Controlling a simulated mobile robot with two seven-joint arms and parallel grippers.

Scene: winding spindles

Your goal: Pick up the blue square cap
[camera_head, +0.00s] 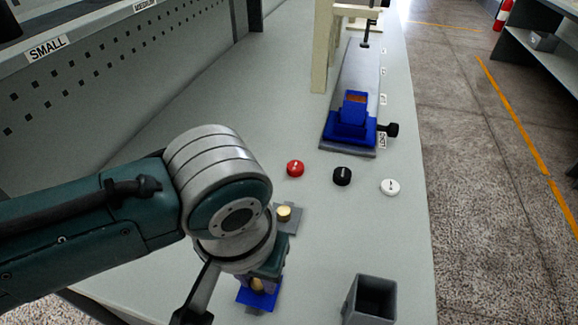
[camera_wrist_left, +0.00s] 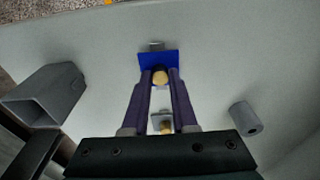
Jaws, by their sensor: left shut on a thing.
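The blue square cap (camera_head: 247,297) has a round brass knob and is near the bottom of the head view, partly hidden by my left gripper (camera_head: 263,277). In the left wrist view the cap (camera_wrist_left: 149,57) lies at the fingertips. The two purple fingers of my left gripper (camera_wrist_left: 160,76) are shut on its brass knob, one on each side. A bit of grey shows past the cap's far edge. I cannot tell whether the cap is clear of the bench. My right gripper is not in view.
A grey square piece with a brass knob (camera_head: 285,213) is beside my left wrist. A grey open box (camera_head: 352,298) stands right of the gripper. Red (camera_head: 295,168), black (camera_head: 342,176) and white (camera_head: 390,187) knobs lie beyond, before a blue fixture (camera_head: 350,122). A grey cylinder (camera_wrist_left: 246,119) stands nearby.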

